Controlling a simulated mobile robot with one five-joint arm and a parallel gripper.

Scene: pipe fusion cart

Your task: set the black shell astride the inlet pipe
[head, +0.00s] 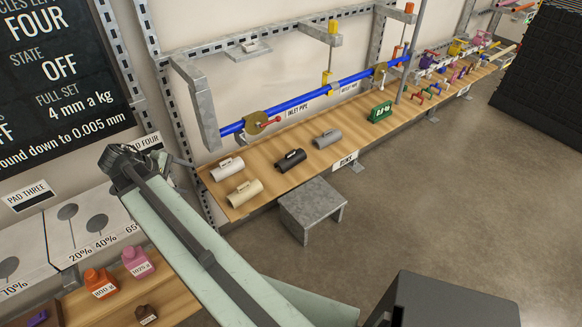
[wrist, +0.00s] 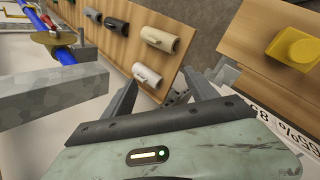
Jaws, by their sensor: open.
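The black shell (head: 290,160) lies on the wooden shelf between a white and a grey shell. It also shows near the top of the wrist view (wrist: 117,26). The blue inlet pipe (head: 295,101) runs along the wall above the shelf's back, and a short length shows at the left in the wrist view (wrist: 65,54). No shell sits on the pipe stretch I see. My gripper (wrist: 162,95) is open, with nothing between its fingers. In the head view it is left of the shelf, apart from the black shell.
White (head: 227,169), cream (head: 245,193) and grey (head: 327,139) shells lie around the black one. A grey bracket (head: 197,105) stands at the pipe's left end, with a brass-coloured clamp (head: 255,122) beside it. A metal step (head: 312,207) stands below the shelf.

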